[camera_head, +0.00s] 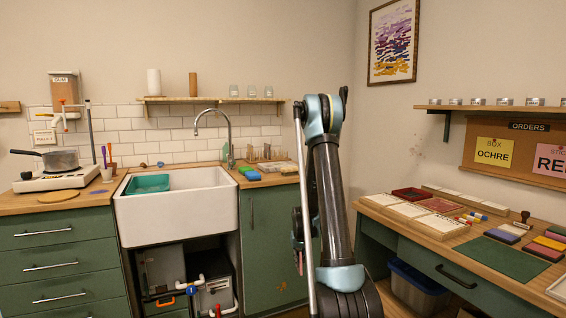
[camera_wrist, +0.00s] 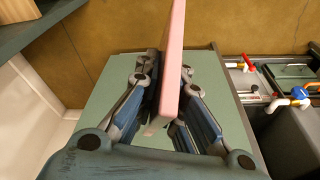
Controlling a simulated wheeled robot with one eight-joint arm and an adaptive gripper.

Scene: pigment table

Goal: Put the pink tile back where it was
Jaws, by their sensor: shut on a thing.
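The pink tile (camera_wrist: 176,70) is in the wrist view, seen nearly edge-on as a tall narrow slab. My gripper (camera_wrist: 168,80) is shut on it, with one finger on each side. The tile reaches past the top of the wrist view. In the head view my arm stands in the middle, and I cannot make out the tile there. Behind the tile, the wrist view shows a flat green panel (camera_wrist: 100,100).
The right desk holds trays with pale tiles (camera_head: 408,210), a dark red box (camera_head: 411,194), a green mat (camera_head: 500,257) and coloured blocks (camera_head: 548,244). At left are the sink (camera_head: 178,215) and a counter with a pot (camera_head: 60,160). Pipes (camera_wrist: 290,98) show at right in the wrist view.

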